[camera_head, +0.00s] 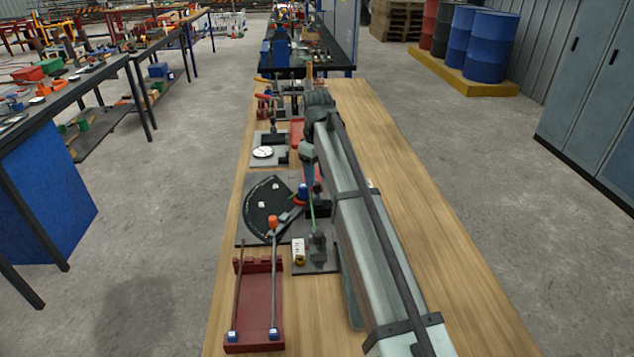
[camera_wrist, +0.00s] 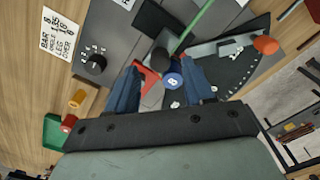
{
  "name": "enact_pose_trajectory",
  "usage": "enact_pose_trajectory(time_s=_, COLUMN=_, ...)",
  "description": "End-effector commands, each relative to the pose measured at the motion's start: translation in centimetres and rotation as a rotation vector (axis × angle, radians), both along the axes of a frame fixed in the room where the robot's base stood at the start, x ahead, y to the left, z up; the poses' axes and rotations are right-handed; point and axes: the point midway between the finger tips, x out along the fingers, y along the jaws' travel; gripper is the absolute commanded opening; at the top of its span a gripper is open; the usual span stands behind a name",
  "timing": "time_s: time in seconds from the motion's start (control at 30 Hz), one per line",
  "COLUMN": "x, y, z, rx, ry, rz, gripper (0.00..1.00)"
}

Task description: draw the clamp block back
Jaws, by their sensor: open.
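My gripper (camera_wrist: 163,68) is open, with its blue fingers above the bending plate. Between and beyond the fingers in the wrist view are a blue round cap marked 8 (camera_wrist: 173,80), a red piece (camera_wrist: 148,80) and a black cylinder (camera_wrist: 160,58). A green bar (camera_wrist: 196,24) runs past a dark block (camera_wrist: 155,22), which seems to be the clamp block; I cannot be sure. Nothing is visibly held. In the head view my gripper (camera_head: 309,178) is beside the black angle-scale plate (camera_head: 268,207), and my arm hides part of the fixture.
An orange-knobbed lever (camera_wrist: 266,45) lies over the scale at right. A black knob (camera_wrist: 97,63) and a label card (camera_wrist: 62,32) are at left. A red rack with rods (camera_head: 255,307) stands at the near left. The bench's right side is clear wood.

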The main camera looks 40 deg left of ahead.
Motion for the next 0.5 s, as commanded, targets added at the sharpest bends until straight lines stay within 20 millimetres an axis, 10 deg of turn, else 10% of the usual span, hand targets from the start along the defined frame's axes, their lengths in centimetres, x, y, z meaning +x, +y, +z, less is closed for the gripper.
enact_pose_trajectory(time_s=0.5, x=0.0, y=0.0, z=-3.2, rx=0.000, ry=0.000, rz=0.000, gripper=0.52)
